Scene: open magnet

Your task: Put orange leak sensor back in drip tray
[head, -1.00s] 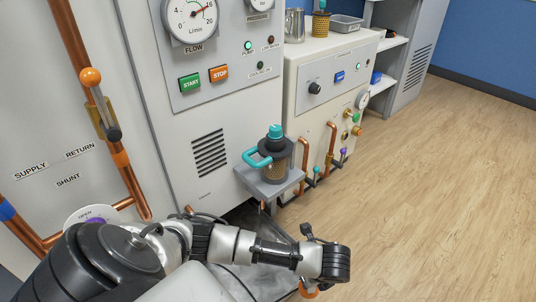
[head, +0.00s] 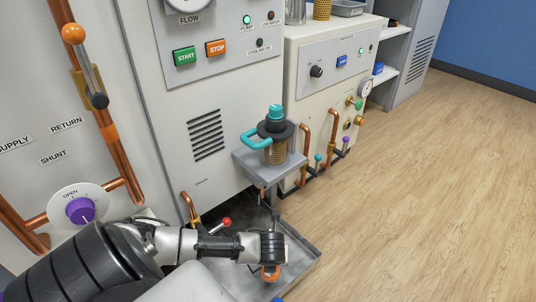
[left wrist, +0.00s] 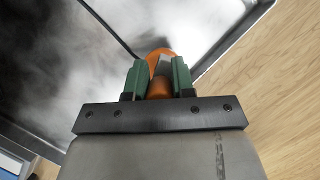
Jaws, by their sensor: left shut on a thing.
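The orange leak sensor (head: 270,275) is held at the end of my left arm. In the left wrist view the sensor (left wrist: 159,88) sits between the two green fingers of my left gripper (left wrist: 157,78), which is shut on it. In the head view my left gripper (head: 271,266) is over the right part of the grey drip tray (head: 304,252). The tray (left wrist: 218,47) fills the upper part of the left wrist view, with its rim near the sensor. I cannot tell the height of the sensor above the tray. My right gripper is not in view.
A grey shelf (head: 290,171) carrying a teal-handled filter unit (head: 275,140) juts out above the tray. A purple valve knob (head: 80,210) and copper pipes (head: 115,150) are at left. A red-tipped lever (head: 226,222) stands close behind my arm. The wood floor at right is clear.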

